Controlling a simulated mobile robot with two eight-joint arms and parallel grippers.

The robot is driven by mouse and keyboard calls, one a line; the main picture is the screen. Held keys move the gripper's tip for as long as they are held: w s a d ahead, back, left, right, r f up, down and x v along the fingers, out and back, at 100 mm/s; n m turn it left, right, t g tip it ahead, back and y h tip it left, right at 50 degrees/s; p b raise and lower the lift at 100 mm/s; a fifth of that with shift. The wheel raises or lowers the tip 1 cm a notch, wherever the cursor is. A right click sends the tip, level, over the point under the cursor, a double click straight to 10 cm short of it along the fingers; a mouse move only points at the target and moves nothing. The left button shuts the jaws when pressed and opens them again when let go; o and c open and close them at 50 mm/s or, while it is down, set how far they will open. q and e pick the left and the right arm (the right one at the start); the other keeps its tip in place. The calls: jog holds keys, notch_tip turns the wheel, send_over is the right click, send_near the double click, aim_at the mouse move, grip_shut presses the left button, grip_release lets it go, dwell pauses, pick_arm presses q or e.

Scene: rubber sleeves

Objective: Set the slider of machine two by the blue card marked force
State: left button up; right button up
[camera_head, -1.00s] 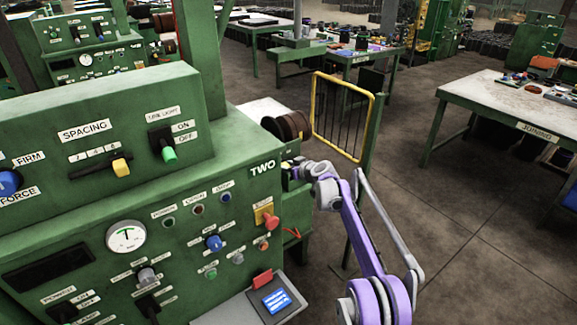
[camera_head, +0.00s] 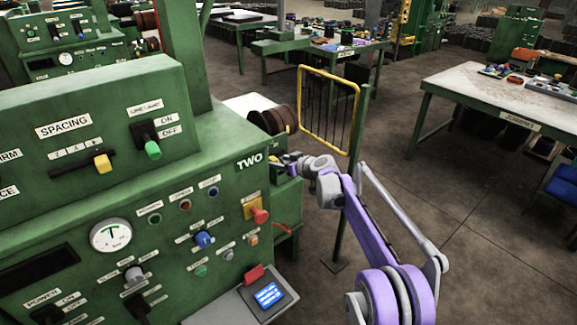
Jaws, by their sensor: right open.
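Machine two (camera_head: 205,190) is the green cabinet at left, marked TWO. On its upper panel, the slider (camera_head: 103,162) has a yellow knob in a dark slot, under a SPACING label; the knob sits toward the slot's right end. A blue card or small screen (camera_head: 268,295) with unreadable white lines lies on the grey ledge at the machine's front; I cannot read the word force on it. My right gripper (camera_head: 284,161) is open beside the machine's right side, well right of the slider, its fingers small and partly hard to make out. My left gripper is not in view.
A yellow barred guard (camera_head: 328,108) stands behind my right arm. A brown spool (camera_head: 273,122) is beside the machine. A red stop button (camera_head: 259,215), a blue knob (camera_head: 203,239) and a light switch (camera_head: 150,140) are on the panels. A joining table (camera_head: 465,95) stands at right; the floor between is clear.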

jog(key=v, duration=0.4)
jog(key=shift+s+d+r, duration=0.2)
jog(key=shift+s, duration=0.1)
jog(key=s+d+r+m+g+h, duration=0.1)
jog(key=s+d+m+g+h, duration=0.15)
jog(key=s, duration=1.05)
jog(key=s+d+r+m+g+h, duration=0.1)
jog(key=s+d, duration=0.2)
jog(key=s, duration=1.1)
jog(key=s+d+f+m+g+h, duration=0.1)
jog(key=s+d+f, duration=0.3)
jog(key=s, duration=0.8)
jog(key=s+d+f+m+g+h, duration=0.1)
jog(key=s+d+f+m+h, duration=0.1)
jog(key=s+f, duration=0.5)
jog(key=s+d+h+p, duration=0.1)
jog(key=s+d, duration=0.1)
jog(key=s, duration=0.3)
jog(key=shift+s+d+m, duration=0.2)
jog(key=shift+m, duration=0.15)
jog(key=shift+f+h, duration=0.1)
jog(key=shift+h, duration=0.15)
